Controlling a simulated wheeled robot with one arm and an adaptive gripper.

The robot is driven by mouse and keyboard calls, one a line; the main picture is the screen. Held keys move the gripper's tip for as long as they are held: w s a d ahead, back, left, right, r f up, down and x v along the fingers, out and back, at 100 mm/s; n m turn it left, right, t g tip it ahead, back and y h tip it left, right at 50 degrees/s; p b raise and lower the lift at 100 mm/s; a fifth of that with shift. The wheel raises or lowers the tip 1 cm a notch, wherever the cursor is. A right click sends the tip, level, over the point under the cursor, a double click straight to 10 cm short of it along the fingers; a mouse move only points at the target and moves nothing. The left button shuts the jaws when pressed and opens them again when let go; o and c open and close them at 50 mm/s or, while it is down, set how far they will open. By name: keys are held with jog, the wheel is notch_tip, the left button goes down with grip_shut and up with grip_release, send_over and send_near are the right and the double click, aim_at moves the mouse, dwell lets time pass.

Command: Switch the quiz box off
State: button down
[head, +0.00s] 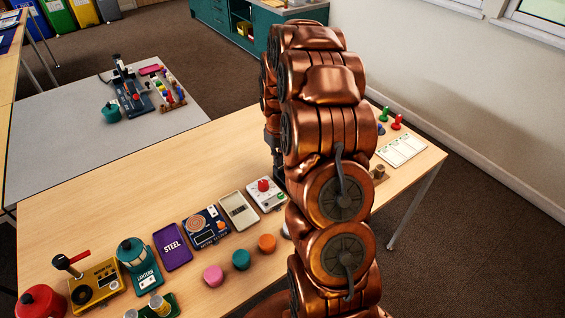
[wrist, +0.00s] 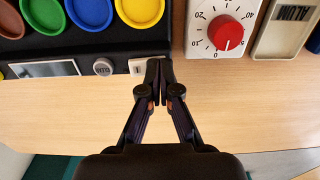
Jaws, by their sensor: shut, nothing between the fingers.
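The quiz box (wrist: 60,49) is a black box at the upper left of the wrist view, with large round coloured buttons. Its edge facing my gripper carries a small display (wrist: 44,69), a round grey button (wrist: 103,67) and a small white switch (wrist: 137,66). My gripper (wrist: 159,64) is shut and empty. Its fingertips appear just beside the white switch, at the corner of the box; I cannot tell whether they touch. The switch's position is too small to read surely. In the head view my arm hides the quiz box and the gripper.
A white timer with a red dial (wrist: 228,33) stands close beside the quiz box; it also shows in the head view (head: 265,190). Beyond it lies a tray labelled ALUM (wrist: 270,42). Bare wooden table (wrist: 275,105) lies in front of them. Several other items line the table.

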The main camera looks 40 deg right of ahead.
jog(key=shift+r, duration=3.55)
jog(key=s+a+r+p, duration=0.1)
jog(key=s+a+r, duration=0.4)
jog(key=s+a, duration=0.3)
jog(key=s+a+r, duration=0.4)
jog(key=s+a, duration=0.1)
jog(key=a, duration=0.4)
jog(key=s+a+g, duration=0.1)
jog(key=s+a, duration=0.2)
jog(key=s, duration=0.6)
jog(key=s+a+r, duration=0.1)
jog(key=s+a, duration=0.3)
jog(key=s, duration=0.5)
jog(key=shift+s+a+r+n+g, duration=0.2)
jog(key=shift+n+g, duration=0.1)
jog(key=shift+g, duration=0.1)
